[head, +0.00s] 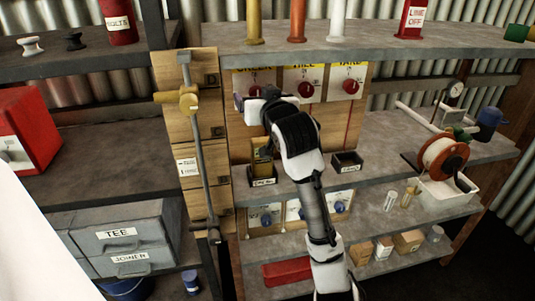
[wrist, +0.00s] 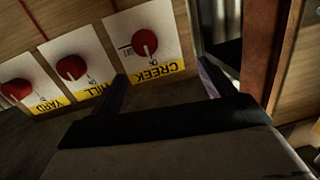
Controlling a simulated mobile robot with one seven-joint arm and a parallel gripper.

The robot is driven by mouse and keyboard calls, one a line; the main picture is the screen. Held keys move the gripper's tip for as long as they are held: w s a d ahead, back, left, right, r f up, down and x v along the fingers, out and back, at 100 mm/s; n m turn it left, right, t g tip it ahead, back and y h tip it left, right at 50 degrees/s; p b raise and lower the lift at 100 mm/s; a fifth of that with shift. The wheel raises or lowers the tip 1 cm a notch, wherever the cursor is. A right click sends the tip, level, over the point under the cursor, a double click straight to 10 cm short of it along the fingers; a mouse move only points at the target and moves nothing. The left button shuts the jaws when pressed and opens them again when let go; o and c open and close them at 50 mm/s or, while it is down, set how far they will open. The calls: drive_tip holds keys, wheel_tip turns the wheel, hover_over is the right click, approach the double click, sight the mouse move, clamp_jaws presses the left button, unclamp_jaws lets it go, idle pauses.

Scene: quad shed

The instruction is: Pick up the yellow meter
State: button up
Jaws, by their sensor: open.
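A small yellow meter (head: 262,152) stands upright in a black labelled holder (head: 263,182) on the middle shelf in the head view. My gripper (head: 247,97) is above the meter, close to the switch panels on the back board. In the wrist view my gripper (wrist: 163,84) has its two fingers spread apart with nothing between them. The meter does not show in the wrist view.
Panels with red knobs line the back board; the wrist view shows the Creek panel (wrist: 147,45) upside down ahead of the fingers. A second black holder (head: 347,163) looks empty. A vertical rod with a yellow fitting (head: 188,99) stands left. A hose reel (head: 443,158) sits right.

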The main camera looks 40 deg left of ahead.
sight(262, 139)
drive_tip(key=f+g+h, duration=0.2)
drive_tip(key=f+h, duration=0.1)
drive_tip(key=w+f+g+h+p, duration=0.1)
drive_tip(key=f+g+h, duration=0.1)
drive_tip(key=f+h, duration=0.1)
drive_tip(key=f+g+h, duration=0.1)
drive_tip(key=f+h, duration=0.2)
drive_tip(key=shift+w+a+f+g+p, duration=0.2)
drive_tip(key=shift+a+f+g+p, duration=0.1)
drive_tip(key=shift+g+p, duration=0.1)
drive_tip(key=shift+d+p+x, duration=0.15)
drive_tip(key=shift+p+x, duration=0.25)
drive_tip(key=shift+x, duration=0.9)
drive_tip(key=shift+d+p+x, duration=0.2)
drive_tip(key=shift+p+x, duration=0.2)
drive_tip(key=shift+x, duration=0.95)
drive_tip(key=shift+f, duration=0.1)
drive_tip(key=c, duration=1.6)
